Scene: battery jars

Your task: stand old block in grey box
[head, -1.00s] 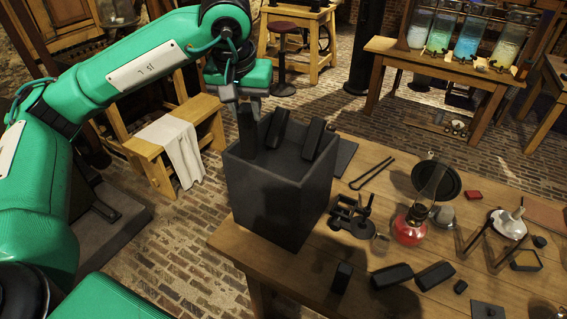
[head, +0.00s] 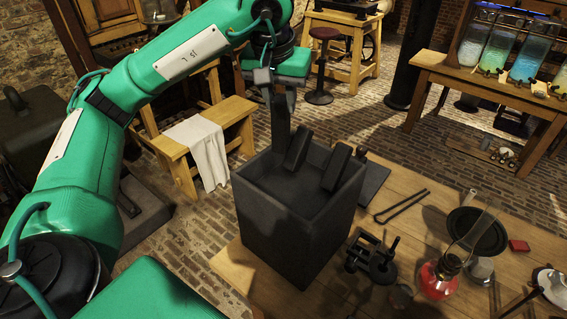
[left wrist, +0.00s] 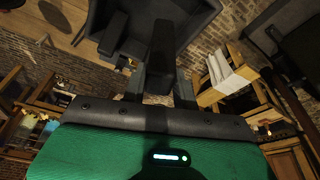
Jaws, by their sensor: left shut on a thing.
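The box (head: 295,240) is a dark grey, open-topped square bin on the near left of the wooden table. Two dark blocks, one nearer the middle (head: 298,150) and one at the right (head: 337,168), lean in it with their tops above the rim. My left gripper (head: 281,92) is shut on a third dark block (head: 281,125), which hangs nearly upright at the box's back corner. I cannot tell whether its lower end is below the rim. In the left wrist view the held block (left wrist: 160,60) sits between the fingers, with the box (left wrist: 190,15) beyond. My right gripper is out of view.
On the table (head: 225,270), right of the box, are a dark clamp-like device (head: 370,257), tongs (head: 402,206), a red lamp (head: 437,280) and a black disc (head: 478,232). A bench with a cloth (head: 200,150) stands behind the box, across brick floor.

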